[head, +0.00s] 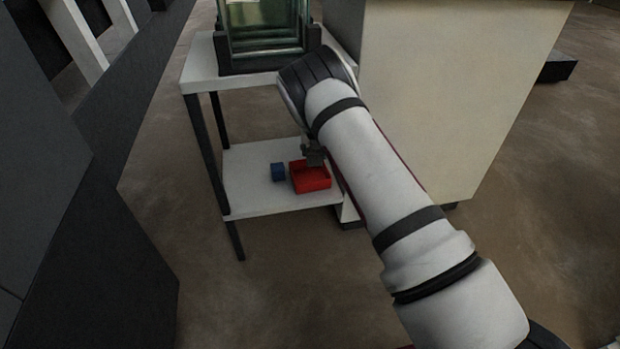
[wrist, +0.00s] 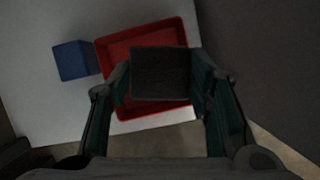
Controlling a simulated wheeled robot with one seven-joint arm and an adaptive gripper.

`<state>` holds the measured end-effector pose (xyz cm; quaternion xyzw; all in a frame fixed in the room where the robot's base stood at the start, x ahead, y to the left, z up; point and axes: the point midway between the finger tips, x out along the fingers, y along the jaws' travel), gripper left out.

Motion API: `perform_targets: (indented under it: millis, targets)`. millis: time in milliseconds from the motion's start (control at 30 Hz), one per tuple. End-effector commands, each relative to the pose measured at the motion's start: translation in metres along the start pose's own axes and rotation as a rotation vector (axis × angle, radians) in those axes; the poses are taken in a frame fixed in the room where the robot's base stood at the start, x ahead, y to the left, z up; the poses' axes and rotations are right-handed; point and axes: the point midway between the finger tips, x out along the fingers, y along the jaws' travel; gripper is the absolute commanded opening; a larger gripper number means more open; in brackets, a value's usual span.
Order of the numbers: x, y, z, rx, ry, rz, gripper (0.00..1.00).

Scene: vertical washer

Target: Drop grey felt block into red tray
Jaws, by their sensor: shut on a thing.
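My gripper (wrist: 160,88) is shut on the grey felt block (wrist: 159,73), which sits between its two fingers in the wrist view. The red tray (wrist: 117,49) lies behind the block in that view, and the block hides its middle and right part. In the head view the red tray (head: 311,181) is on the lower shelf, with my gripper (head: 314,158) over its back edge. The block cannot be made out clearly there. The height of the block above the tray is hard to tell.
A blue block (head: 278,171) stands on the white lower shelf (head: 250,199), just left of the tray. The upper shelf (head: 199,66) bears a glass tank (head: 265,25) in a dark frame. A large pale cabinet (head: 440,95) stands close on the right.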

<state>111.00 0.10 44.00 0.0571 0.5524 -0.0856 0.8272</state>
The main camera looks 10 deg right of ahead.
Motion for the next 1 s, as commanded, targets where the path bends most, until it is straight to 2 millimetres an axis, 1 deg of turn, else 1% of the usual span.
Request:
perform_targets:
  millis: [33, 200, 400, 733, 767, 800, 833, 1000]
  targets:
    - [0.007, 0.0, -0.003, 0.0, 0.001, 0.0, 0.23]
    - [0.026, 0.0, -0.011, -0.002, 0.001, 0.0, 0.23]
    - [0.042, 0.0, -0.018, -0.001, 0.0, 0.0, 0.23]
    - [0.044, 0.0, -0.018, -0.001, 0.0, 0.001, 0.23]
    - [0.044, 0.0, -0.018, -0.001, 0.0, 0.001, 0.53]
    - [0.044, 0.0, -0.018, -0.001, 0.0, 0.001, 0.62]
    - [0.044, 0.0, -0.018, -0.001, 0.0, 0.001, 0.69]
    - [0.044, 0.0, -0.018, -0.001, 0.0, 0.001, 0.69]
